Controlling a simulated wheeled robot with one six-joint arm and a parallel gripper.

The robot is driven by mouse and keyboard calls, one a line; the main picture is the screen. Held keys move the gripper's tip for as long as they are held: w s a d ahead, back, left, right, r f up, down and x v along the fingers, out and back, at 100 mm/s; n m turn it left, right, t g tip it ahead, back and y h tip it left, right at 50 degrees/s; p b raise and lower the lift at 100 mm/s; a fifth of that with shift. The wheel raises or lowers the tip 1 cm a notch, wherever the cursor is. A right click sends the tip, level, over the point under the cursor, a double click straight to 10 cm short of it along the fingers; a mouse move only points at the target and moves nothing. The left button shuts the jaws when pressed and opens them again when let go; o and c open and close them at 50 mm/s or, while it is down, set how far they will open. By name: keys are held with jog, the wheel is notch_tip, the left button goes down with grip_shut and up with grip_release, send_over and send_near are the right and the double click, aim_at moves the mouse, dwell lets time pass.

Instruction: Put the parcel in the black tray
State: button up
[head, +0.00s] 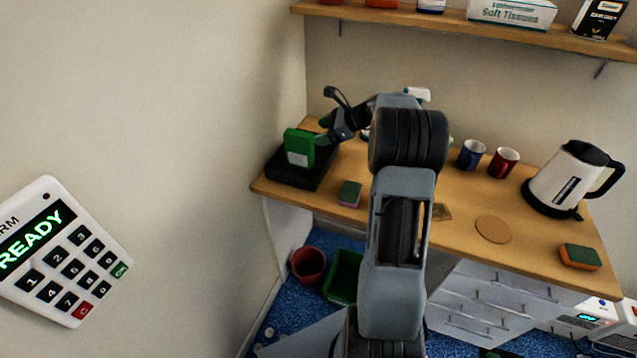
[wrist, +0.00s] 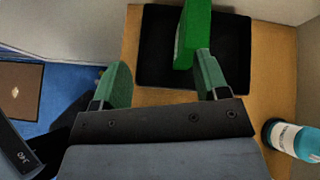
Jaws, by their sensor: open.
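The parcel looks to be the green box with a white label (head: 299,147). It stands upright in the black tray (head: 317,180) at the left end of the counter. In the wrist view the green box (wrist: 194,32) rises from the tray (wrist: 157,75). My gripper (head: 327,134) is just right of the box. In the wrist view my gripper (wrist: 162,76) is open, with nothing between its green fingers. The right finger overlaps the box's lower end in the picture; I cannot tell whether they touch.
A teal-labelled bottle (wrist: 293,140) stands right of my gripper. Blue (head: 471,154) and red (head: 503,162) mugs and a kettle (head: 570,180) stand to the right. A wall shelf (head: 440,20) runs above.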

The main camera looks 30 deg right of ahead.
jog(key=s+a+r+n+g+h, duration=0.2)
jog(key=s+a+r+n, duration=0.1)
jog(key=s+a+n, duration=0.4)
jog(key=s+a+r+n+g+h, duration=0.2)
jog(key=s+a+n, duration=0.4)
jog(key=s+a, duration=0.2)
jog(key=s+a+f+n+t+h, duration=0.1)
jog(key=s+n+h, duration=0.3)
jog(key=s+n, duration=0.7)
jog(key=shift+s+a+f, duration=0.3)
jog(key=shift+s+f, duration=0.05)
jog(key=shift+s, duration=1.2)
